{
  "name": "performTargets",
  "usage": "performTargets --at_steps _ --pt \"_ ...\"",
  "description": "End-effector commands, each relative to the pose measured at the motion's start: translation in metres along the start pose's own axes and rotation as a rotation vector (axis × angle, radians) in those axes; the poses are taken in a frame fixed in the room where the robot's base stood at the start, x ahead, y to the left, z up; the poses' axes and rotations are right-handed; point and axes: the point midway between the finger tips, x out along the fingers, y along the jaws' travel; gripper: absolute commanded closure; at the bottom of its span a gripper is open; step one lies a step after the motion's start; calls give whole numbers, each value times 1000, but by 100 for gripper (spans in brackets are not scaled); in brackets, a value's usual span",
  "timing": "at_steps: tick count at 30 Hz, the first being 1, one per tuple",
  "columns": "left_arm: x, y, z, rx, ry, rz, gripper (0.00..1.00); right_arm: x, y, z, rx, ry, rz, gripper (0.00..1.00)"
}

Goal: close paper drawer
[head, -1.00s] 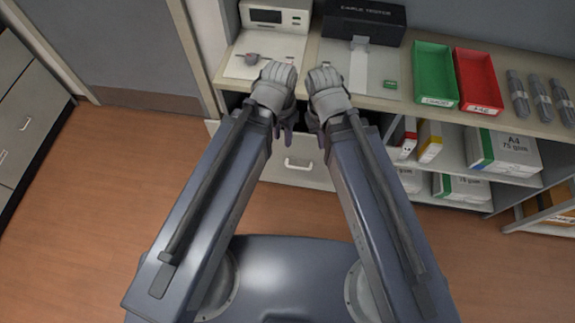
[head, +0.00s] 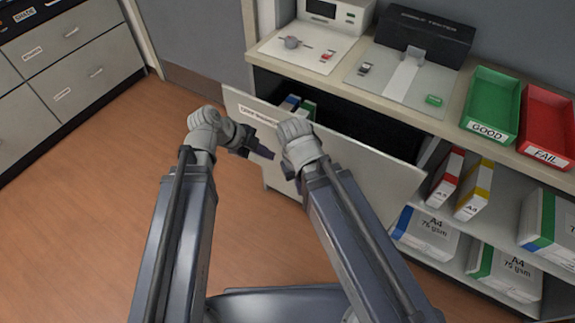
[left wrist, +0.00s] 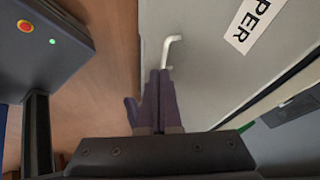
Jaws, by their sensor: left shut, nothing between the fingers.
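The paper drawer (head: 350,155) stands pulled out from under the counter, its pale front standing off from the cabinet. Its label (head: 258,116) is on the left part of the front and shows in part in the left wrist view (left wrist: 246,20). Files show inside it. My left gripper (head: 262,151) is shut and empty, in front of the drawer front. In the left wrist view its fingertips (left wrist: 160,72) are close to the drawer's white handle (left wrist: 170,48); contact cannot be told. My right gripper (head: 291,172) is by the drawer front, its fingers mostly hidden by its own hand.
The counter (head: 400,108) above holds a white device (head: 337,14), a black tester (head: 425,38), a green tray (head: 490,105) and a red tray (head: 546,125). Shelves with paper packs (head: 425,235) are at the right. The floor (head: 110,200) at the left is clear.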

Motion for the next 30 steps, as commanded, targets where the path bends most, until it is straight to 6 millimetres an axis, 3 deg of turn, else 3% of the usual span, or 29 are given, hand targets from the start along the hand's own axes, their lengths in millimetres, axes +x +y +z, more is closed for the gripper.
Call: performTargets --at_steps 8,24,30 --pt "14 1 1 6 1 0 100 12 -1 -1 0 0 0 100" --pt "106 2 3 5 0 1 100 86 -8 -5 0 0 0 100" --pt "113 -26 0 3 0 1 100 79 -8 -5 0 0 0 100"
